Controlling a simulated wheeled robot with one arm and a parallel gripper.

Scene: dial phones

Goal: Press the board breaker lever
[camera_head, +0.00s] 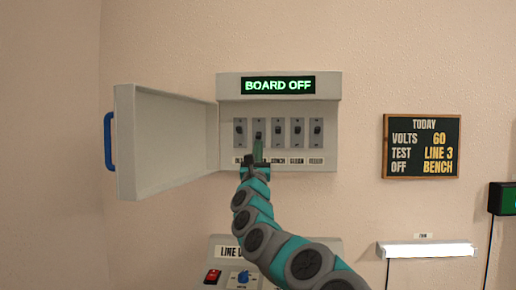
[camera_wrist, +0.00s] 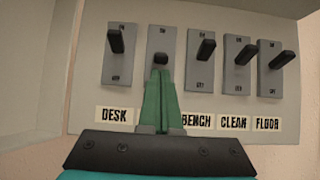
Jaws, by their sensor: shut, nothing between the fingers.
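The breaker panel (camera_head: 328,165) is a grey wall box with its door open to the left. Its green display (camera_head: 278,85) reads BOARD OFF. My gripper (camera_head: 258,146) is shut and empty, its green fingers pointing at the second breaker from the left. The fingers cover the second breaker's label in the wrist view.
The BENCH lever (camera_wrist: 206,48) is close on the right, with CLEAN (camera_wrist: 246,53) and FLOOR (camera_wrist: 284,60) beyond. The open door (camera_head: 165,140) with a blue handle (camera_head: 108,141) stands at left. A notice board (camera_head: 421,146) hangs at right, above a lit white lamp (camera_head: 428,250).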

